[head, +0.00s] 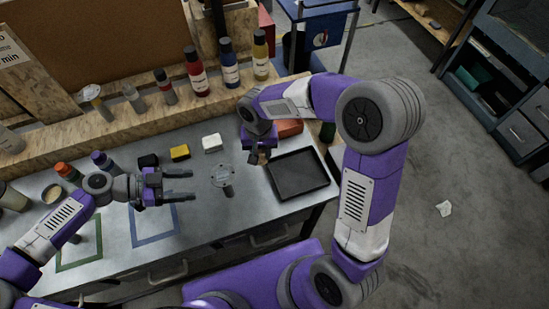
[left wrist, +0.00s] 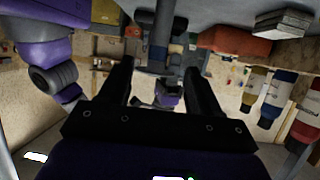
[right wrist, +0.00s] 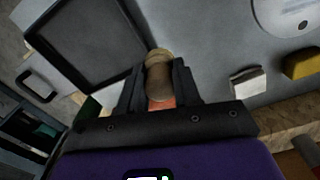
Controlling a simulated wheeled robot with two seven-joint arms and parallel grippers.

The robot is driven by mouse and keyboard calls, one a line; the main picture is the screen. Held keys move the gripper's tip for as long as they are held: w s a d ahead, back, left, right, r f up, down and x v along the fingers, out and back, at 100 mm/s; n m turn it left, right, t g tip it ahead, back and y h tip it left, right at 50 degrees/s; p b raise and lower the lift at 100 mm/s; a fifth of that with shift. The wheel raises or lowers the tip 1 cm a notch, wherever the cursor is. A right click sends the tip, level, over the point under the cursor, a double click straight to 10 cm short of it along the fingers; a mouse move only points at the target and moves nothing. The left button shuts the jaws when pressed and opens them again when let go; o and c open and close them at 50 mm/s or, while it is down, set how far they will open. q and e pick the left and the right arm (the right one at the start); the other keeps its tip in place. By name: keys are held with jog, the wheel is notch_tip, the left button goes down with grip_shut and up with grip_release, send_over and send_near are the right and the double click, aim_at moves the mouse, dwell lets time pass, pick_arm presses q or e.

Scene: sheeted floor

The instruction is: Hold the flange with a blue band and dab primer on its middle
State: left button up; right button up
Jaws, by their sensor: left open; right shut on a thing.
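The flange (head: 222,175) stands on the table as a pale round disc on top of a grey stem. In the left wrist view, which is upside down, its stem (left wrist: 160,25) shows with a bluish band near the disc. My left gripper (head: 192,187) is open and empty, its fingers pointing at the flange from the left with a small gap; the stem lines up between the fingertips. The disc (right wrist: 287,12) is partly cut off in the right wrist view. My right gripper (head: 263,155) is shut on a tan, rounded wooden-looking dabber (right wrist: 158,75), right of the flange and above the table.
A black tray (head: 298,172) lies right of the flange. Black, yellow (head: 180,152) and white (head: 212,143) blocks lie behind, with an orange-red block (head: 289,128). Bottles line the back ledge.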

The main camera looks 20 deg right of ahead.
aim_at(226, 183)
pick_arm(q)
jog(key=x, duration=1.2)
jog(key=shift+f, duration=0.1)
pick_arm(e)
jog(key=s+a+r+m, duration=0.3)
jog(key=a+r+m, duration=0.3)
jog(key=a+r, duration=0.6)
notch_tip(226, 183, up, 3)
jog(key=shift+s, duration=0.35)
pick_arm(q)
jog(key=shift+c, duration=0.4)
pick_arm(e)
jog(key=shift+a, duration=0.1)
pick_arm(q)
grip_shut()
pick_arm(e)
jog(key=shift+f, duration=0.45)
